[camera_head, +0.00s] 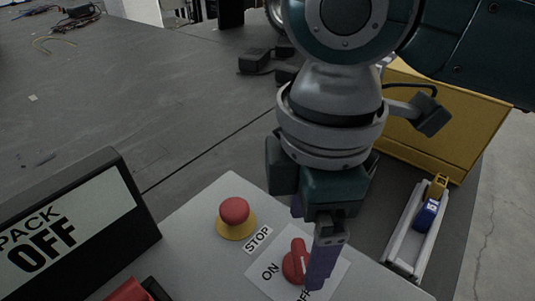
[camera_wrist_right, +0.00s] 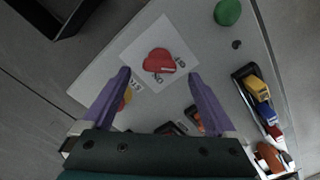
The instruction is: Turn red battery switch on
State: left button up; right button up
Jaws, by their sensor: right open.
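The red battery switch (camera_head: 294,262) is a rotary knob on a white label marked ON and OFF, on a light grey panel (camera_head: 208,262). Its handle points up in the head view, and the right finger partly covers the label. In the right wrist view the red switch (camera_wrist_right: 158,61) lies ahead of and between the fingertips. My right gripper (camera_head: 314,258) has purple fingers and points down over the switch. In the right wrist view the gripper (camera_wrist_right: 160,78) is open and empty, with its fingers apart on either side. My left gripper does not show.
A red STOP button (camera_head: 234,211) on a yellow base sits beside the switch. A black-framed "PACK OFF" sign (camera_head: 85,222) stands at left. A tray (camera_head: 403,237) with blue and yellow parts and a yellow box (camera_head: 450,120) are at right. A green button (camera_wrist_right: 227,12) is on the panel.

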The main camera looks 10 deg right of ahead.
aim_at(301, 255)
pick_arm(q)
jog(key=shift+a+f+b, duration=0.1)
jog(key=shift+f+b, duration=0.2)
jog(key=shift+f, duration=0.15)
pick_arm(e)
jog(key=shift+f, duration=1.7)
jog(key=shift+c, duration=0.3)
